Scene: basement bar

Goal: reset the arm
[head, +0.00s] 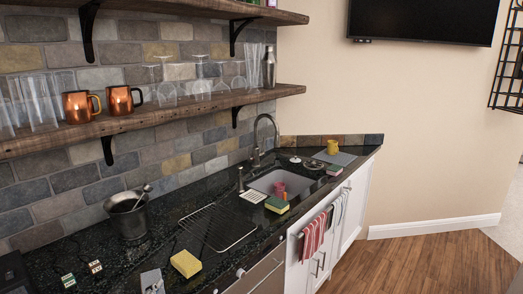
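Neither of my grippers shows in the head view, and I see no part of either arm. What they hold, if anything, cannot be seen. The view looks over a dark stone counter (85,250) with a sink (285,184) and a tall curved faucet (257,140).
A metal ice bucket (130,216), a wire drying rack (217,228), a yellow sponge (186,263) and a green-and-yellow sponge (277,204) are on the counter. A lower shelf (190,113) holds glasses and copper mugs. Wooden floor (420,262) at the right is clear.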

